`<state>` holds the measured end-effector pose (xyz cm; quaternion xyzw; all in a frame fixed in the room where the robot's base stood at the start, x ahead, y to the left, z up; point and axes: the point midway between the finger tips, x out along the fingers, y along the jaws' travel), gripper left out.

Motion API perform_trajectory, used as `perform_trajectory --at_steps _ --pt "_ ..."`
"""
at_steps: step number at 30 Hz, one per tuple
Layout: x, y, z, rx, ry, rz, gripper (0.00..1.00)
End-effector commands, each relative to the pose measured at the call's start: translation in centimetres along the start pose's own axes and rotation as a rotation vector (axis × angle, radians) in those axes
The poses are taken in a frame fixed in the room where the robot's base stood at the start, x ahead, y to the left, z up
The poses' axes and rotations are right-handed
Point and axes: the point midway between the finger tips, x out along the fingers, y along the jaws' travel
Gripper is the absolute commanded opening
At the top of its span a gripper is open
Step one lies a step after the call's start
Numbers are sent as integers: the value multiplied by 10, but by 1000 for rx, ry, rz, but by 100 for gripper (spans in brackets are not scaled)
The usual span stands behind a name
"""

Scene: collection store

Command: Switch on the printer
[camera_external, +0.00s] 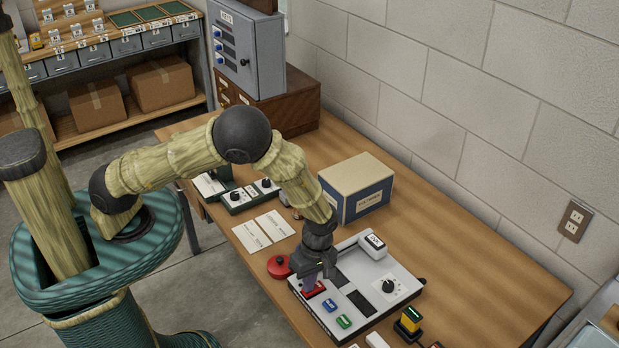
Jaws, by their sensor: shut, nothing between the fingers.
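A light-grey device (375,312) with a black front edge lies on the wooden table. It may be the printer, but its lettering is too small to read. Its top carries a red switch (317,291), a blue switch (329,306), a green switch (344,321), a black knob (389,286) on a white plate, and dark panels. My gripper (310,281) points down over the device's left part, shut and empty, with its tips at or just above the red switch. I cannot tell whether they touch it. The gripper partly hides the switch.
A red round object (279,267) sits at the device's left. A yellow-and-black switch box (409,322) stands at its right. Behind are a cardboard-and-blue box (357,187), white cards (263,231), a green control box (250,196) and a grey cabinet (265,60). Bare table (470,265) lies right.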

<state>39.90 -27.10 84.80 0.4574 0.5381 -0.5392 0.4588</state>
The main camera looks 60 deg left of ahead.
Motion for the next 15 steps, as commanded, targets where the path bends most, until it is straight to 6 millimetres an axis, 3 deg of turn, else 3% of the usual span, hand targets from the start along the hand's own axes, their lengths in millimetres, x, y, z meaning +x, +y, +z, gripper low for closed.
perform_trajectory --at_steps 15 --pt "-2 6 0 -1 0 25 0"
